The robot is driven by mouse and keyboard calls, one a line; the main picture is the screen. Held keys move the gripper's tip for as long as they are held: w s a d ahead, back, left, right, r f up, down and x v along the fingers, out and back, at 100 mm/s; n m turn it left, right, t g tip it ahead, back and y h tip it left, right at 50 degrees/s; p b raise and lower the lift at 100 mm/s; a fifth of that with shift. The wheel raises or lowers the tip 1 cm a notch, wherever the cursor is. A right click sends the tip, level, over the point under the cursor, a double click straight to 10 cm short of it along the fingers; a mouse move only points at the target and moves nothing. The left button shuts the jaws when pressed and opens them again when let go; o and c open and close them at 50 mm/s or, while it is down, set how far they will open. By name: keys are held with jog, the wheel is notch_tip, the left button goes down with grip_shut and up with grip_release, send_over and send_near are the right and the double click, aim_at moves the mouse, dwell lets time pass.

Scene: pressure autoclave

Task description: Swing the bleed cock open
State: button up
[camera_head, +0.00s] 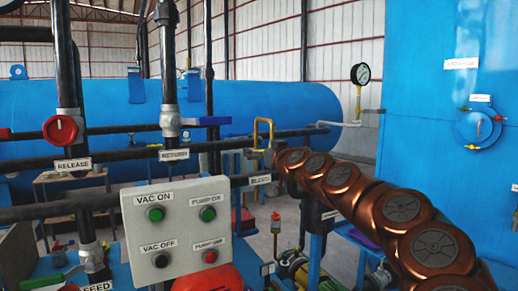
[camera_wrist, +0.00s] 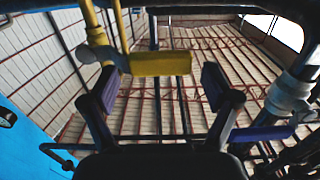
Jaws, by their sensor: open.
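In the wrist view the yellow lever (camera_wrist: 160,63) reaches from the left across the space at my fingertips. My gripper (camera_wrist: 160,86) is open, with one dark pad on each side of the picture. The left pad lies close to the lever's left part; I cannot tell if they touch. In the head view my gripper is small and mostly hidden by my copper-coloured arm.
A blue-handled valve (camera_head: 205,121) stands left of the yellow lever; its handle shows at right in the wrist view (camera_wrist: 262,132). A red release knob (camera_head: 61,130), a button box (camera_head: 180,230) and a pressure gauge (camera_head: 360,74) are nearby. Pipes run close around my gripper.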

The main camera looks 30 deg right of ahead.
jog(key=shift+w, duration=0.7)
grip_shut()
dwell(0.4)
